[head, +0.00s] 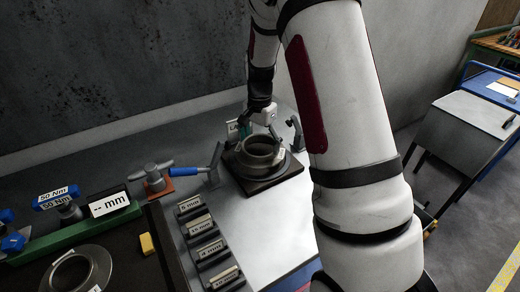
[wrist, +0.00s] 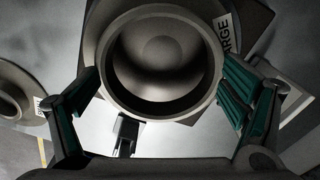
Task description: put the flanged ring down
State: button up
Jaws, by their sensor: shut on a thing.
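The grey flanged ring (head: 262,164) is at the dark square board on the white table in the head view. It fills the upper middle of the wrist view (wrist: 158,109), with a label reading "LARGE" in part on its right side. My gripper (head: 258,130) is over it, and its green-padded fingers (wrist: 160,78) are on the left and right sides of the ring, shut on it. The dark board (head: 262,186) shows under the ring. I cannot tell whether the ring's underside rests on it. My arm comes down from above.
Several labelled black blocks (head: 206,246) stand in a row left of the board. A blue-handled tool (head: 186,170) and a grey stand (head: 215,165) are behind them. Another flanged ring (head: 76,272) lies at lower left. Bare white table (head: 262,230) is in front of the board.

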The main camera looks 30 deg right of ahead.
jog(key=shift+w+d+f, duration=0.2)
jog(key=shift+f, duration=0.1)
jog(key=shift+f+p, duration=0.4)
jog(key=shift+f, duration=1.05)
jog(key=shift+f, duration=0.15)
jog(key=o, duration=1.7)
